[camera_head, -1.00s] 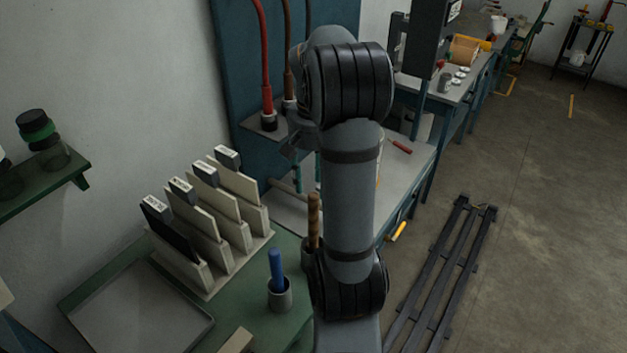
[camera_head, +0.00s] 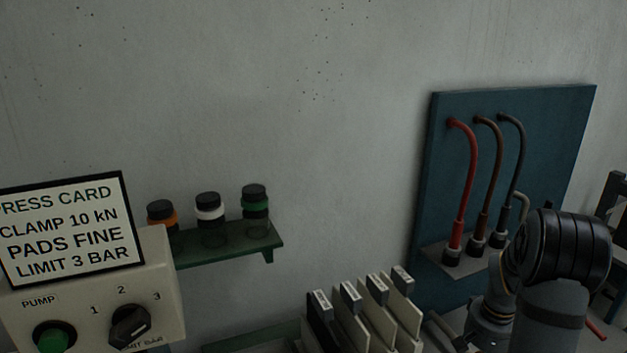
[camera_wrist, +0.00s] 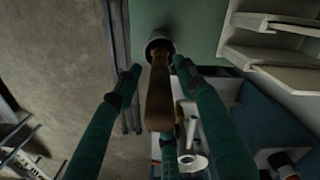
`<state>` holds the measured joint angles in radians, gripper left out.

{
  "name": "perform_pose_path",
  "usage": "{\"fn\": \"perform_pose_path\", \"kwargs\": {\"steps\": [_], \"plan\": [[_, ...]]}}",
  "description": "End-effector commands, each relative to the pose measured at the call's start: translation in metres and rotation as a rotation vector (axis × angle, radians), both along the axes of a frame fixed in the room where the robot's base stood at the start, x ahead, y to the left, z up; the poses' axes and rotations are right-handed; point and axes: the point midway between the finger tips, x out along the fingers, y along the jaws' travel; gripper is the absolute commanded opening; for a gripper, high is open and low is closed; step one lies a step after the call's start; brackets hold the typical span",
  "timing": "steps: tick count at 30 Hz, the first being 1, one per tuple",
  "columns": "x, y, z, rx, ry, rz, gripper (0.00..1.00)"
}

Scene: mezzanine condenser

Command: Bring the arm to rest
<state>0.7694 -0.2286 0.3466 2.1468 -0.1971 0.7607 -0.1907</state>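My gripper (camera_wrist: 157,68) shows in the wrist view with its green fingers spread apart. A brown handle (camera_wrist: 159,95) stands between the fingers, its lower end in a grey cup (camera_wrist: 159,43). I see a gap between the left finger and the handle; the right finger looks close to it, and I cannot tell whether it touches. In the head view my arm (camera_head: 562,255) is bent at the lower right; my gripper is hidden or out of frame there.
A press panel (camera_head: 170,290) with a green pump button (camera_head: 53,338) and selector knob (camera_head: 130,325) is at left. Several upright plates (camera_head: 350,330) stand in a rack. A shelf (camera_head: 230,247) holds three jars. A blue board (camera_head: 555,130) carries three hoses near my arm.

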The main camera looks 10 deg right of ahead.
Motion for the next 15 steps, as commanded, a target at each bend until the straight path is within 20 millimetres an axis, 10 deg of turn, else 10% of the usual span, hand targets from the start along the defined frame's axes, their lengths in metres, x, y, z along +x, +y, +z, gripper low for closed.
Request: {"fn": "perform_pose_path", "kwargs": {"steps": [15], "plan": [[0.002, -0.001, 0.032, -0.003, -0.005, 0.002, 0.40]]}}
